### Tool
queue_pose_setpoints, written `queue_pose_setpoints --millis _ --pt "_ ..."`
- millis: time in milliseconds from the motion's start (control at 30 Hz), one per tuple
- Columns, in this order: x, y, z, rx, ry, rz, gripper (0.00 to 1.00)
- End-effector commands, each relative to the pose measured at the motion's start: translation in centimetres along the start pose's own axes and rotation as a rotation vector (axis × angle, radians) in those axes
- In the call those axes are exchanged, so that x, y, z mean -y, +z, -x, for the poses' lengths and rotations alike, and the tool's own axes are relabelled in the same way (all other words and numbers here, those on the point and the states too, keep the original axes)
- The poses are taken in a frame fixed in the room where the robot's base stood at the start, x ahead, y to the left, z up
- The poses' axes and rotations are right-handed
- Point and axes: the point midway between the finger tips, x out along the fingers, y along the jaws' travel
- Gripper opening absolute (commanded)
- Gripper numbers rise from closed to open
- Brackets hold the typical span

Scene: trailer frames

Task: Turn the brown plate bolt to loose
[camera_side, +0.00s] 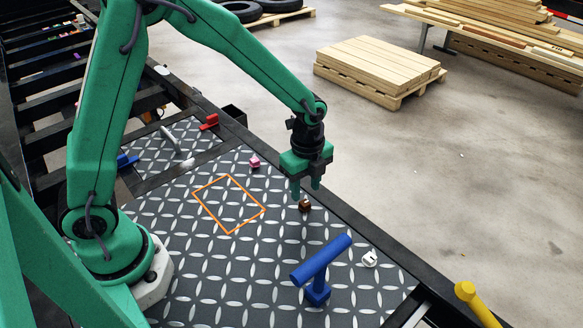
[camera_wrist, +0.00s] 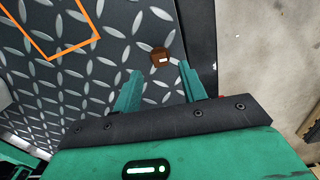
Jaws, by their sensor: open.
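The brown plate bolt (camera_side: 305,205) stands on the diamond plate (camera_side: 200,290) near its far-right edge rail. In the wrist view the bolt (camera_wrist: 160,56) shows as a brown head with a small white mark, lying just ahead of the space between my fingertips. My gripper (camera_side: 306,194) is open and points down, close above or beside the bolt in the side view. In the wrist view my gripper (camera_wrist: 160,68) has its two green fingers apart with nothing between them. I cannot tell the exact height gap.
A pink bolt (camera_side: 255,161) and a white bolt (camera_side: 369,258) stand on the plate. An orange outline (camera_side: 207,214) marks the plate left of my gripper. A red part (camera_side: 209,122) sits farther back.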

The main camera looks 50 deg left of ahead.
Motion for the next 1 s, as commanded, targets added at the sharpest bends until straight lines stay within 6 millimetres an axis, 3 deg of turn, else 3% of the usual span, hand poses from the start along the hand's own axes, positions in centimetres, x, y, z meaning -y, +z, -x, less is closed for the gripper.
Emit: queue_pose_setpoints --millis 333,767,900,1000 --pt "0.0 0.0 -3.7 0.000 0.001 0.000 0.42" --pt "0.0 0.0 -4.3 0.000 0.000 0.000 0.42" --pt "0.0 0.0 -4.3 0.000 0.000 0.000 0.14" --pt "0.0 0.0 -4.3 0.000 0.000 0.000 0.00"
